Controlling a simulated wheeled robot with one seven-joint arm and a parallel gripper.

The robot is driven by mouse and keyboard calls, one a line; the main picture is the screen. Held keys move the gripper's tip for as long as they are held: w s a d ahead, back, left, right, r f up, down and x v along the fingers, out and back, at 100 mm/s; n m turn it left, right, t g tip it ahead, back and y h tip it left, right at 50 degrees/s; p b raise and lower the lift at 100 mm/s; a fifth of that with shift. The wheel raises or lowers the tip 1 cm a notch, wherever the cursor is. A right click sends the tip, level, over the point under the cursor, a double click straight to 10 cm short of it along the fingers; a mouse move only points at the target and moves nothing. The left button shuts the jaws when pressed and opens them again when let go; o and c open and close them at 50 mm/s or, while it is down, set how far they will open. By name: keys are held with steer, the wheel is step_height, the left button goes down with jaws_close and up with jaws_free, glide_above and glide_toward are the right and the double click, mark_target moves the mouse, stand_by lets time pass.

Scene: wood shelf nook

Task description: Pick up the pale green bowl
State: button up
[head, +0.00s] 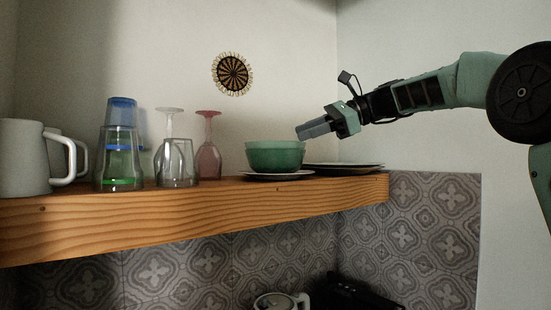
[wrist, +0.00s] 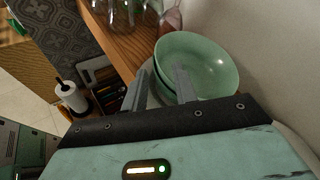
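The pale green bowl (head: 273,144) sits on top of a darker green bowl (head: 275,159), nested in it, on a white plate (head: 277,176) on the wooden shelf. In the wrist view the pale green bowl (wrist: 208,62) shows its inside, which looks empty. My gripper (head: 299,132) is above and just right of the bowl's rim, pointing left and slightly down. In the wrist view its two fingers (wrist: 160,78) are apart with nothing held between them. One finger overlaps the near side of the bowl there; I cannot tell whether it touches.
Stacked plates (head: 343,166) lie right of the bowls on the shelf (head: 200,208). A pink upturned wine glass (head: 208,160), a clear one (head: 176,165), stacked tumblers (head: 120,150) and grey mugs (head: 25,160) stand to the left. The wall is close behind.

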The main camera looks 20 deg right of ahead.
steer(key=p+x, duration=0.2)
steer(key=x, duration=0.2)
steer(key=shift+a, duration=0.4)
steer(key=shift+w+a+f, duration=0.15)
steer(key=shift+a+f, duration=0.15)
steer(key=shift+a, duration=0.1)
jaws_close()
stand_by(0.8)
